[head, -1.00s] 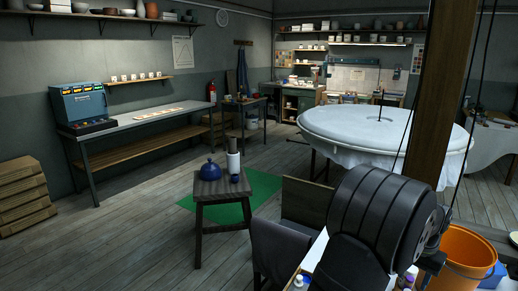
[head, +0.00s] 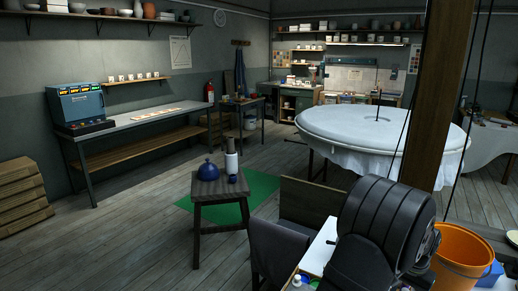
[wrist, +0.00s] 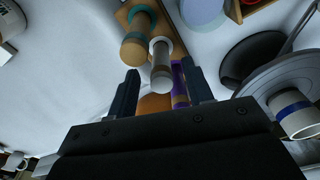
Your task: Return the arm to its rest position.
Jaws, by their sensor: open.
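My gripper (wrist: 162,92) shows in the wrist view with its two dark fingers apart and nothing between them. Beyond the fingertips are a white-capped bottle or handle (wrist: 160,66) and a tan one with a teal rim (wrist: 136,48). A purple-banded item (wrist: 180,85) shows beside the right finger. I cannot tell how far these are from the fingers. In the head view a large dark part of my arm (head: 385,225) fills the lower right, and the gripper is hidden there.
A wooden stool (head: 217,188) holds a blue kettle-like pot. An orange bucket (head: 462,255) stands at the lower right, near a wooden post (head: 428,95). A large round white-covered table (head: 380,130) stands behind. In the wrist view a white cup with a blue band (wrist: 298,116) is at right.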

